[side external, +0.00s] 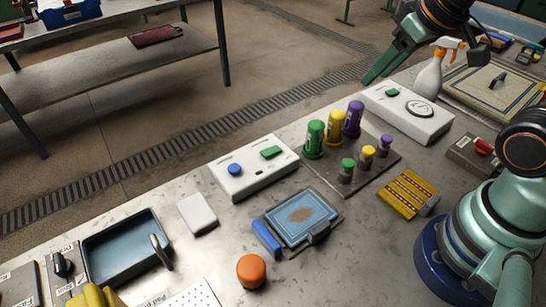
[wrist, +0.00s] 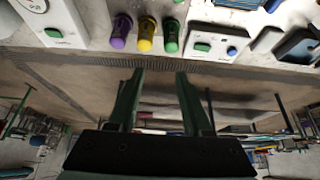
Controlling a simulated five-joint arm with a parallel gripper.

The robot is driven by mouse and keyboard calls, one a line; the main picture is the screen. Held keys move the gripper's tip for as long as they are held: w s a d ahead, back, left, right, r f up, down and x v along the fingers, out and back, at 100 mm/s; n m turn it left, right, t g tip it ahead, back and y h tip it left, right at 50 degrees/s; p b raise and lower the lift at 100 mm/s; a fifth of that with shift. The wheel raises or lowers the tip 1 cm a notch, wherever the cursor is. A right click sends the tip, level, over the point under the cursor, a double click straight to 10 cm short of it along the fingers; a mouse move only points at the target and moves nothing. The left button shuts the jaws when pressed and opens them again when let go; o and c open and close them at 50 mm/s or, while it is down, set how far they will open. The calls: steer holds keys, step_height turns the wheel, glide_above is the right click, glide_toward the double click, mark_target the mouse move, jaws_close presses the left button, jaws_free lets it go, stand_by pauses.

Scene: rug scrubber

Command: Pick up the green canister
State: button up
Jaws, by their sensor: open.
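A tall green canister (side external: 315,138) stands upright on a dark tray (side external: 322,178), at the left end of a row with a yellow canister (side external: 336,128) and a purple canister (side external: 353,118). A shorter green-capped container (side external: 347,170) stands in front of it. In the wrist view the green canister (wrist: 171,38) is at the top, beyond my fingertips. My gripper (side external: 373,76) is in the air at the upper right, above and apart from the canisters. Its two fingers (wrist: 160,74) are spread with nothing between them.
A white box with a blue knob (side external: 240,181) stands left of the tray. Another white box (side external: 405,112) and a spray bottle (side external: 430,80) are to the right. A framed blue rug piece (side external: 322,207) and an orange knob (side external: 251,271) lie in front. Space above the canisters is clear.

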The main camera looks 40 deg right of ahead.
steer(key=o, duration=0.6)
steer(key=n+g, duration=0.5)
steer(key=n, duration=1.2)
glide_above(314, 123)
step_height(314, 123, down, 9)
steer(key=shift+s+d+f, duration=0.1)
steer(key=shift+f, duration=0.1)
steer(key=shift+f+n+g, duration=0.3)
steer(key=shift+f+n, duration=0.2)
steer(key=shift+f, duration=0.1)
step_height(314, 123, down, 6)
steer(key=shift+f, duration=0.15)
steer(key=shift+s+d+f, duration=0.1)
steer(key=shift+d+f, duration=0.05)
steer(key=shift+f, duration=2.4)
